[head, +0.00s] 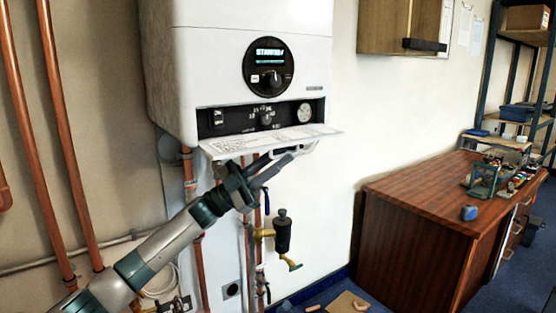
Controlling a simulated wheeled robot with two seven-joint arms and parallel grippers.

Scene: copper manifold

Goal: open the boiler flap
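The white boiler (235,70) hangs on the wall in the upper middle. Its flap (270,140) is folded down and juts out from the boiler's lower front, with printed sheets or labels on its upper face. The control panel (266,119) behind it is exposed, with a knob and a round gauge. My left gripper (290,157) is just below the flap's front edge, close to a pale handle (308,148) there. Its dark fingers lie close together; whether they touch the flap or are shut is unclear. My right gripper is out of view.
Copper pipes (62,130) run down the wall at left and below the boiler. A black and brass valve (283,235) stands below the gripper. A wooden cabinet (420,230) with small items is at right. Wall space between boiler and cabinet is free.

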